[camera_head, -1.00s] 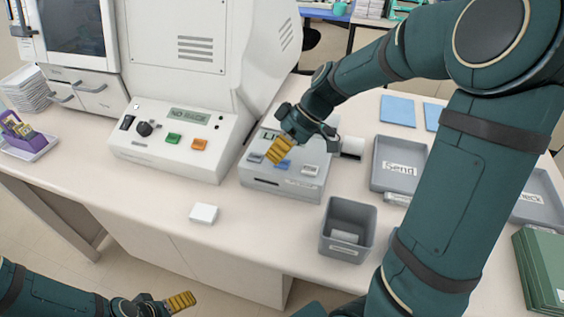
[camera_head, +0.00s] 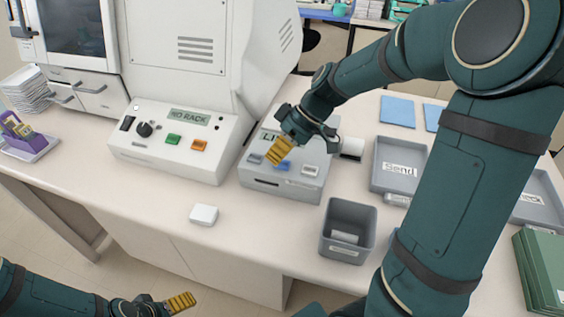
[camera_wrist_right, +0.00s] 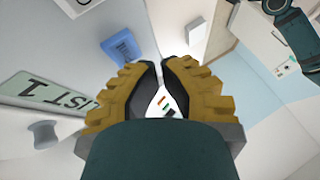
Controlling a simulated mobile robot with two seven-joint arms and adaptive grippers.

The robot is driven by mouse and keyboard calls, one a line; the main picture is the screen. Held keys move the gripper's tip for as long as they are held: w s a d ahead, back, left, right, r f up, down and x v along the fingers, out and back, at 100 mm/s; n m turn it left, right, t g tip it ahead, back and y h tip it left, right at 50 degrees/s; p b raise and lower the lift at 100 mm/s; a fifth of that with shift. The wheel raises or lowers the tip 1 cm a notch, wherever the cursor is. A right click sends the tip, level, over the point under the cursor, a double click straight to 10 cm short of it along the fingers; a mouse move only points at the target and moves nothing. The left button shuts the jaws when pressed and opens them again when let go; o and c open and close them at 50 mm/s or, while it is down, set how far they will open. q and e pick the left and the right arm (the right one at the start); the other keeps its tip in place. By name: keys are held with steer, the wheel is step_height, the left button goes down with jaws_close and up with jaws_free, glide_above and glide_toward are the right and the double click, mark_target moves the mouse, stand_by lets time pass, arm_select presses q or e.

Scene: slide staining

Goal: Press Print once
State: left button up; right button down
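The label printer (camera_head: 262,187) is a grey box on the bench with a green display (camera_head: 268,138) and a row of buttons on its sloped top. A blue button (camera_head: 283,165) sits between two grey ones; it also shows in the right wrist view (camera_wrist_right: 122,47), its lettering too small to read surely. The display reads "LIST 1" in the wrist view (camera_wrist_right: 45,92). My left gripper (camera_head: 182,302) is low at the front left, away from the printer.
A white machine panel (camera_head: 175,165) with green and orange buttons stands left of the printer. A grey bin (camera_head: 348,215) is at its front right, and a "Send" tray (camera_head: 400,152) to the right. A small white box (camera_head: 204,214) lies on the front bench.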

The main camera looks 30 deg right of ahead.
mark_target(277, 167)
steer(key=shift+f, duration=0.1)
steer(key=shift+f+b, duration=0.35)
steer(key=shift+b, duration=0.25)
steer(key=shift+f+b, duration=0.35)
steer(key=shift+b, duration=0.1)
stand_by(0.4)
stand_by(0.4)
steer(key=shift+r+p, duration=0.4)
steer(key=shift+r, duration=0.35)
steer(key=shift+r+p, duration=1.5)
steer(key=shift+r, duration=1.05)
